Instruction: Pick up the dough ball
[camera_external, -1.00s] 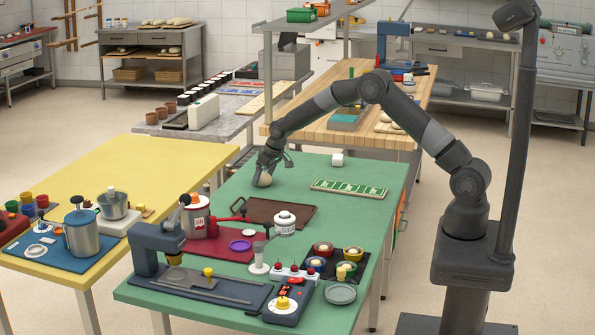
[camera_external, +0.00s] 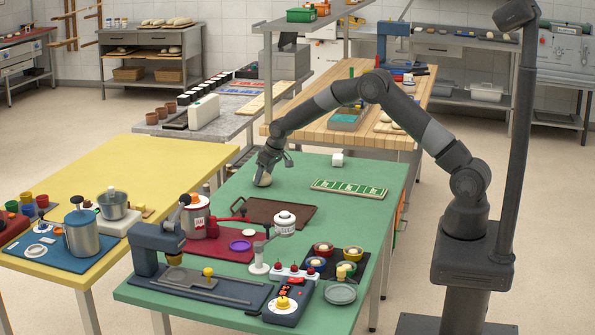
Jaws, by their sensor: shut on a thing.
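The dough ball (camera_external: 264,181) is a pale, cream-coloured round lump near the far left part of the green table (camera_external: 318,235). My gripper (camera_external: 263,174) points down over it and is shut on it. The fingers partly hide the ball. The ball is at or very near the table top; I cannot tell whether there is a gap beneath it.
A brown tray (camera_external: 279,213) lies just in front of the ball. Bowls, a red mat and a press crowd the table's near half. The yellow table (camera_external: 150,160) stands left.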

